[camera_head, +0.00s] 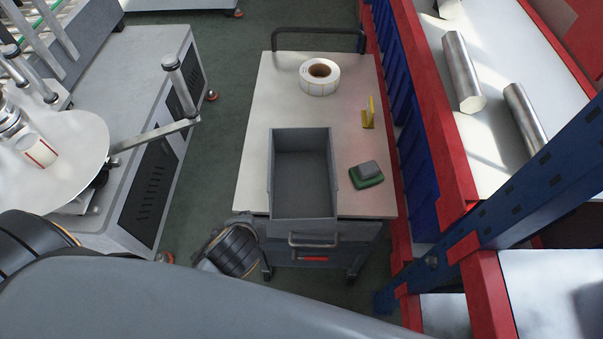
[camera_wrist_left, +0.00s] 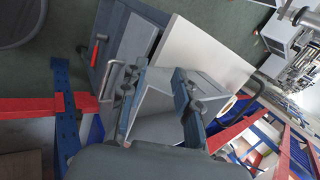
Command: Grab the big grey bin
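The big grey bin (camera_head: 303,185) is an empty, open-topped rectangular box. It stands on the near part of the pale cart top (camera_head: 270,95) in the head view. In the left wrist view, my left gripper (camera_wrist_left: 157,75) is open, its two dark fingers spread apart. The bin's grey walls (camera_wrist_left: 152,102) show between and beyond the fingers, close to them. I cannot tell whether the fingers touch the bin. In the head view my own arm crosses the bottom, and the left gripper's fingers do not show. My right gripper is in neither view.
A label roll (camera_head: 320,77), a yellow piece (camera_head: 368,113) and a green-and-grey block (camera_head: 366,174) lie on the cart. A red and blue rack (camera_head: 440,110) borders it on the right. A grey machine (camera_head: 150,120) stands left, with open floor (camera_head: 228,80) between.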

